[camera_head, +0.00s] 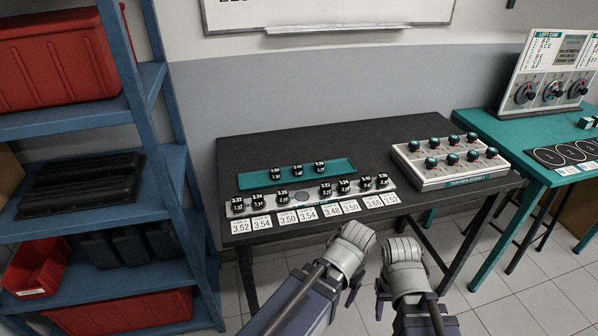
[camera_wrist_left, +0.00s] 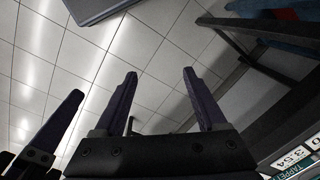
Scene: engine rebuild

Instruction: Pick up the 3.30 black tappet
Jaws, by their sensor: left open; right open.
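Small black tappets with white number labels stand on the table. Three are in the teal tray (camera_head: 342,165): a left one (camera_head: 275,172), a middle one (camera_head: 297,170) and a right one (camera_head: 320,167). Several more stand along the grey rack (camera_head: 303,198) in front. The labels are too small to tell surely which tappet is 3.30. My left gripper (camera_head: 355,240) is in front of the table's near edge, away from the tappets; its open, empty fingers show in the left wrist view (camera_wrist_left: 160,74). My right gripper (camera_head: 403,252) is beside it, open, and holds nothing visible.
Number cards (camera_head: 305,214) lie along the front of the rack. A white box with teal-topped knobs (camera_head: 450,180) stands at the table's right. The dark table top (camera_head: 360,138) is clear behind the tray. A blue shelf (camera_head: 145,80) stands close on the left, a teal table (camera_head: 500,135) on the right.

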